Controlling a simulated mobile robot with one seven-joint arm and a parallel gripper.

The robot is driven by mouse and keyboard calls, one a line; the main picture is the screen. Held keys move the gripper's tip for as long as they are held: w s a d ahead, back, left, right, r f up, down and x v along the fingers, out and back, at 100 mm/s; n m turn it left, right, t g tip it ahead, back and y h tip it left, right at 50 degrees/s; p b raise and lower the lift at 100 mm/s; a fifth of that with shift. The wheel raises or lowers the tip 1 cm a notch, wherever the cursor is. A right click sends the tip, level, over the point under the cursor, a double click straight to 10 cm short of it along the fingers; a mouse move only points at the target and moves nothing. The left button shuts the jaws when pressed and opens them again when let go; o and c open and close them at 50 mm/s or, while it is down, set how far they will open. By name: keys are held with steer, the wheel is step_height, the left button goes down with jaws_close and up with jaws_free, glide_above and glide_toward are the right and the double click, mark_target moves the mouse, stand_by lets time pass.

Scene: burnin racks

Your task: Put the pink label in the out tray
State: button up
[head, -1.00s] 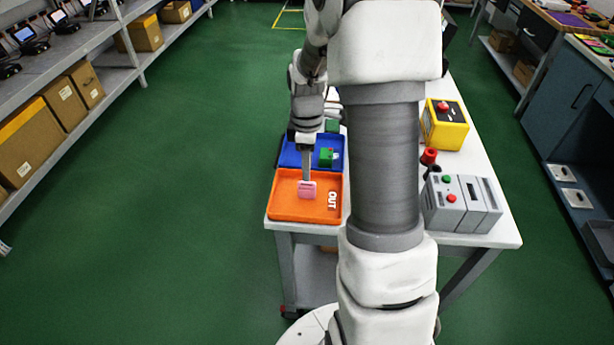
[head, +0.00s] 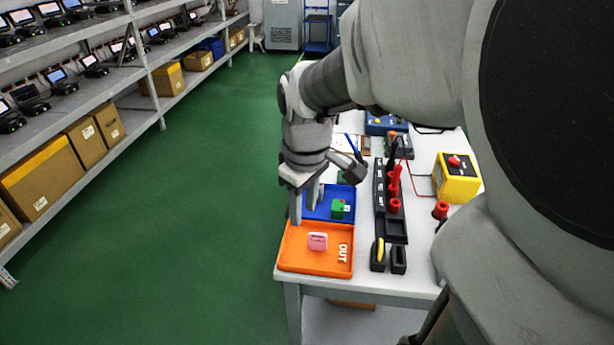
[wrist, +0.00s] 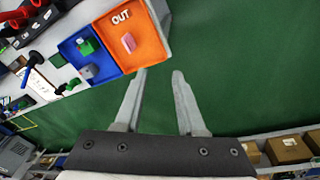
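The pink label (head: 317,241) lies in the orange out tray (head: 296,262), which is marked OUT and stands at the near left corner of the white table. In the wrist view the pink label (wrist: 128,42) shows inside the orange tray (wrist: 150,58), with nothing touching it. My gripper (head: 306,215) is open and empty, raised over the left edge of the trays. In the wrist view the fingers of my gripper (wrist: 160,76) are spread apart with green floor between them.
A blue tray (head: 313,212) behind the out tray holds a green block (head: 338,208). A black rack (head: 397,229) with red and yellow items stands to the right. A yellow box (head: 457,178) sits farther right. Shelves with cartons (head: 47,176) line the left; the floor between is clear.

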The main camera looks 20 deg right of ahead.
steer(key=s+a+r+m+t+p, duration=0.1)
steer(key=s+a+r+m+t, duration=0.2)
steer(key=s, duration=0.7)
steer(key=shift+a+r+m+t, duration=0.4)
steer(key=shift+a+r+m, duration=0.75)
steer(key=shift+r, duration=1.25)
